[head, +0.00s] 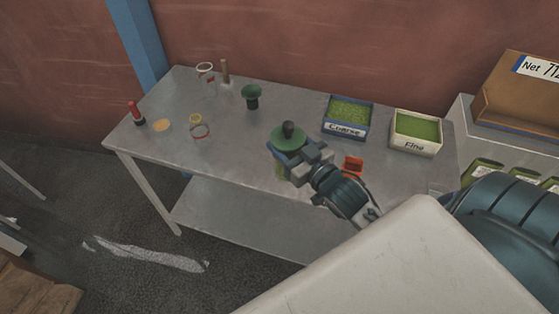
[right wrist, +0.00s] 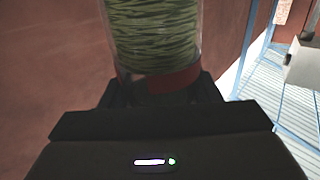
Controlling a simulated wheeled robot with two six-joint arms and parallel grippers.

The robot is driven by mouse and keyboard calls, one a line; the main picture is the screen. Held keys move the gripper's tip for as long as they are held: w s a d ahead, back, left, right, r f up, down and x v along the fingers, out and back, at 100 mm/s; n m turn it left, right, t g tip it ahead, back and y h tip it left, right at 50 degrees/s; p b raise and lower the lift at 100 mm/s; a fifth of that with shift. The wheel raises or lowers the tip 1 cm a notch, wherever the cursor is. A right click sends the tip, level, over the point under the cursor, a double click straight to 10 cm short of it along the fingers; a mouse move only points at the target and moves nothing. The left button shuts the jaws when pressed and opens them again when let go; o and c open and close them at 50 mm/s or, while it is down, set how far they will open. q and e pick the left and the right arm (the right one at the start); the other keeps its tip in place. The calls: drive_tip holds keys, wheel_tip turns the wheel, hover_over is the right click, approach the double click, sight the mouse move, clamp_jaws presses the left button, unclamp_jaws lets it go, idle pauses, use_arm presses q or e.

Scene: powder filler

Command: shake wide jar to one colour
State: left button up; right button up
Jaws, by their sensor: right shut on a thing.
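In the right wrist view the clear jar (right wrist: 155,35) stands between the fingers, filled with streaks of light and dark green, not one even colour. A red patch shows near its lower end. Most of the jar is hidden by the gripper in the head view. My left gripper is out of view.
A cardboard box (head: 515,100) stands right.

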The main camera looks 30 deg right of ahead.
drive_tip(key=a+b, duration=0.4)
drive_tip(key=a, duration=0.2)
drive_tip(key=d+p, duration=0.4)
drive_tip(key=d, duration=0.1)
drive_tip(key=shift+r, duration=0.3)
drive_tip(key=shift+d+f, duration=0.25)
drive_tip(key=shift+d, duration=1.45)
drive_tip(key=shift+a, duration=0.45)
drive_tip(key=a+b, duration=0.1)
drive_tip(key=a, duration=0.2)
drive_tip(key=shift+f, duration=0.1)
drive_tip(key=shift+a, duration=0.45)
drive_tip(key=shift+d, duration=0.1)
